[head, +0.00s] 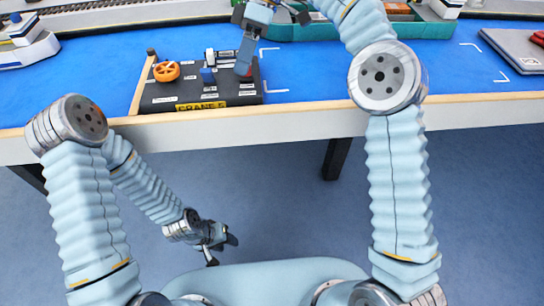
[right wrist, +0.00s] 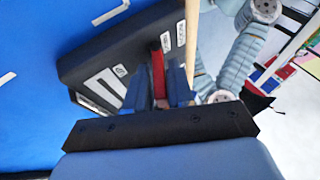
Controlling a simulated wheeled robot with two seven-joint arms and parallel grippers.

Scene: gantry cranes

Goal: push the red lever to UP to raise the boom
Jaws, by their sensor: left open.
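The dark control panel (head: 160,102) with a "CRANE" label lies on the blue table, left of the head view's middle. It carries an orange wheel (head: 166,71) and a blue knob (head: 208,76). My right gripper (head: 244,68) reaches down at its right side and hides most of the red lever in the head view. In the right wrist view, the red lever (right wrist: 158,72) stands between the two blue fingers, which look closed on it. Its UP end cannot be read. My left gripper (head: 222,250) is open and empty, low in front of the table. No boom is clearly visible.
A teal ship model (head: 420,30) stands at the back and a white ship model (head: 25,45) at the far left. A grey flat case (head: 520,48) lies at the right. The pale table edge (head: 300,98) runs in front. The blue surface right of the panel is clear.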

